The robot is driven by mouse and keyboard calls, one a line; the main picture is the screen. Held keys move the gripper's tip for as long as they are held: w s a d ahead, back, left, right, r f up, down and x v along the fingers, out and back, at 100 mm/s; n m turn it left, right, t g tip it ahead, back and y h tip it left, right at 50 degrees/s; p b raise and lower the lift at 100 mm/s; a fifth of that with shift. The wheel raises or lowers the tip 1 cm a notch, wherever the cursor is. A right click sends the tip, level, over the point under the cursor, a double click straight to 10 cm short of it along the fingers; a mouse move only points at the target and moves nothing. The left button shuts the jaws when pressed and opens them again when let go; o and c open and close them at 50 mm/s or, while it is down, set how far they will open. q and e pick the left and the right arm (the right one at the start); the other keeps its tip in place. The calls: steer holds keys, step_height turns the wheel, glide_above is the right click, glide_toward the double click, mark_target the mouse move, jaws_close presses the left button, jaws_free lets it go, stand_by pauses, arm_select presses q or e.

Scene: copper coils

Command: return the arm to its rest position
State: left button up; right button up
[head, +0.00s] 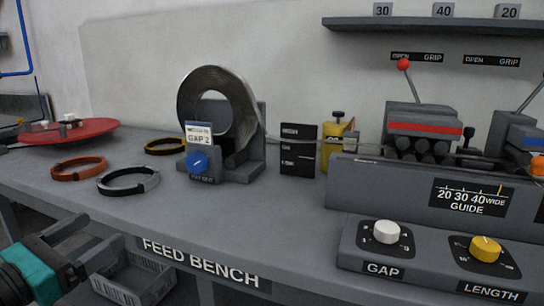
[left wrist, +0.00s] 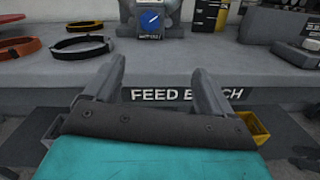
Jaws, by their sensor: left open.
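My left gripper (head: 88,242) is at the lower left of the head view, in front of the feed bench's front edge. It is open and empty, with a teal body and two grey fingers. In the left wrist view its two fingers (left wrist: 158,88) stand apart, pointing toward the bench front, with nothing between them. My right gripper is in neither view.
The feed bench (head: 290,225) carries an orange ring (head: 79,168), a black and grey ring (head: 128,181), a yellow-black ring (head: 165,146), a coil on a stand (head: 196,95) and a control panel (head: 430,262). A grey crate (head: 135,280) sits below the front edge.

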arm_select(q)
steer(key=s+d+f+n+g+y, duration=0.1)
steer(key=s+d+f+n+y, duration=0.15)
steer(key=f+n, duration=0.7)
steer(key=s+d+f+n+g+y, duration=0.1)
steer(key=d+f+n+y, duration=0.15)
steer(key=f+n, duration=0.7)
steer(key=s+d+f+n+g+y, duration=0.15)
steer(key=d+f+n, duration=0.25)
steer(key=n, duration=1.1)
steer(key=s+d+f+n+g+h, duration=0.3)
steer(key=s+d+f+n, duration=0.3)
steer(key=d+f, duration=0.15)
steer(key=s+a+r+y+p, duration=0.1)
steer(key=a+r+p, duration=0.2)
steer(key=r+p, duration=0.9)
steer(key=p, duration=0.5)
steer(key=shift+s+r, duration=0.2)
steer(key=shift+s, duration=0.05)
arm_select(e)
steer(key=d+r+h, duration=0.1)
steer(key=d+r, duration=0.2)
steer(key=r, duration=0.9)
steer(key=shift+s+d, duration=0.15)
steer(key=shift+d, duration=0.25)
arm_select(q)
steer(key=shift+a+y, duration=0.1)
steer(key=shift+y, duration=0.15)
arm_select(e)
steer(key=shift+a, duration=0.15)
